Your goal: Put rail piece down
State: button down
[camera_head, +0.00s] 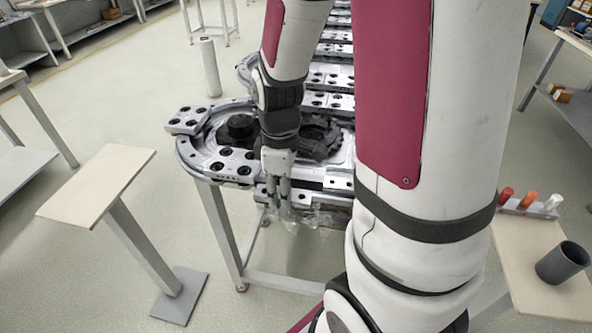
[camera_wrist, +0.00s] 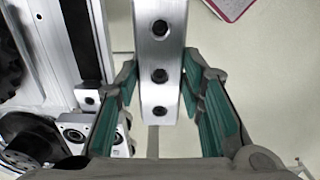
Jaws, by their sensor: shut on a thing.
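The rail piece (camera_wrist: 175,52) is a light metal bar with a line of dark bolt holes. In the wrist view it lies between the green-padded fingers of my gripper (camera_wrist: 160,85), which is shut on it. In the head view my gripper (camera_head: 279,190) points down at the near edge of the ring track (camera_head: 190,152). There the rail piece is hard to tell from the track's metal parts and the fingers. A strip of floor shows beside the bar in the wrist view, and track parts lie to its left.
Metal blocks with dark holes (camera_head: 234,160) sit along the track, around a dark gear. A small wooden-topped stand (camera_head: 98,185) is at left. At right a table (camera_head: 545,298) bears a dark cup (camera_head: 563,262) and several small coloured items. My arm covers the middle right.

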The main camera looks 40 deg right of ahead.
send_over(299, 185)
jog(key=shift+f, duration=2.2)
jog(key=shift+d+f, duration=0.1)
jog(key=shift+f, duration=0.1)
jog(key=c, duration=1.1)
grip_release()
jog(key=shift+o, duration=0.2)
jog(key=shift+r, duration=0.1)
